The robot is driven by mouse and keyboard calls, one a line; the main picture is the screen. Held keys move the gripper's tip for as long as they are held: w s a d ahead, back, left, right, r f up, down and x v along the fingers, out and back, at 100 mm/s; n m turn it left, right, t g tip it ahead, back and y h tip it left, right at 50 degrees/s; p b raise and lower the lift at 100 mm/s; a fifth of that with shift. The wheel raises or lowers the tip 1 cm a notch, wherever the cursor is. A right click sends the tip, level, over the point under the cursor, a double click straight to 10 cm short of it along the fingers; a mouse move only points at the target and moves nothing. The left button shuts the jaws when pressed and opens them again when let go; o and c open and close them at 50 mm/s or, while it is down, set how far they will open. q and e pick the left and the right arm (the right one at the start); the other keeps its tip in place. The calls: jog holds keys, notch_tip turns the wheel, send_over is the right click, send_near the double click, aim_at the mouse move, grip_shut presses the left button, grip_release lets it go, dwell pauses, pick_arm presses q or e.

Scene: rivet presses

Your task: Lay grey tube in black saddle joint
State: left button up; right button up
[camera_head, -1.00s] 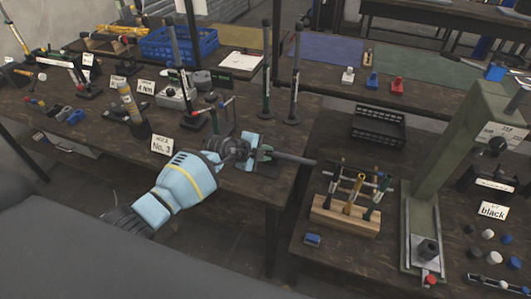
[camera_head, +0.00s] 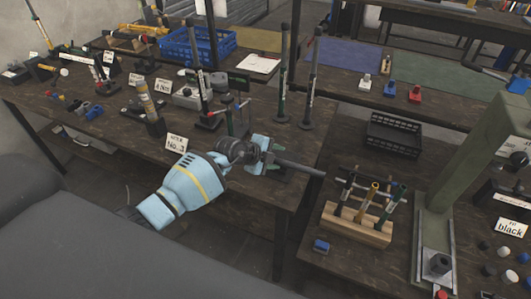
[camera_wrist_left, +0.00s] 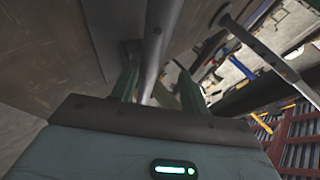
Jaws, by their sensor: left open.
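My left gripper (camera_head: 266,158) is open over the front right part of the left workbench. A grey tube (camera_head: 300,167) lies level at its fingertips and sticks out to the right past the bench edge. In the left wrist view the tube (camera_wrist_left: 154,45) runs between the two green fingers (camera_wrist_left: 158,88), which stand apart. The near end of the tube is hidden by the gripper. I cannot pick out the black saddle joint for certain; the gripper and tube cover the spot below them. My right gripper is not in view.
Two dark upright posts (camera_head: 309,90) stand behind the gripper. A wooden block with tools (camera_head: 356,226) and a black crate (camera_head: 394,134) are on the right bench, beside a green press (camera_head: 468,160). A numbered card (camera_head: 176,143) stands left of the gripper. A gap separates the benches.

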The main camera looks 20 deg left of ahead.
pick_arm(q)
jog(key=v, duration=0.6)
jog(key=shift+r, duration=0.4)
dwell(0.3)
jog(key=s+d+h, duration=0.1)
jog(key=d, duration=0.1)
jog(key=s+d+f+h, duration=0.1)
jog(key=s+d, duration=0.1)
jog(key=s+d+h, duration=0.1)
jog(key=s+d, duration=0.1)
jog(key=shift+f+h, duration=0.3)
jog(key=shift+f, duration=0.05)
jog(key=s+d+n+t+h, duration=0.2)
jog(key=s+d+n+t, duration=0.1)
jog(key=s, duration=0.3)
jog(key=s+a+f+n+y, duration=0.2)
jog(key=s+f+n, duration=0.3)
jog(key=s, duration=0.3)
jog(key=s+a+f+n+g+y, duration=0.1)
jog(key=s+f+n+y, duration=0.3)
jog(key=s, duration=0.4)
jog(key=s+a+f+n+g+y, duration=0.1)
jog(key=s+a+f+n+y, duration=0.2)
jog(key=s+f+n, duration=0.3)
jog(key=s+f, duration=0.1)
jog(key=s, duration=0.1)
jog(key=shift+s+a+f, duration=0.25)
jog(key=shift+s, duration=0.15)
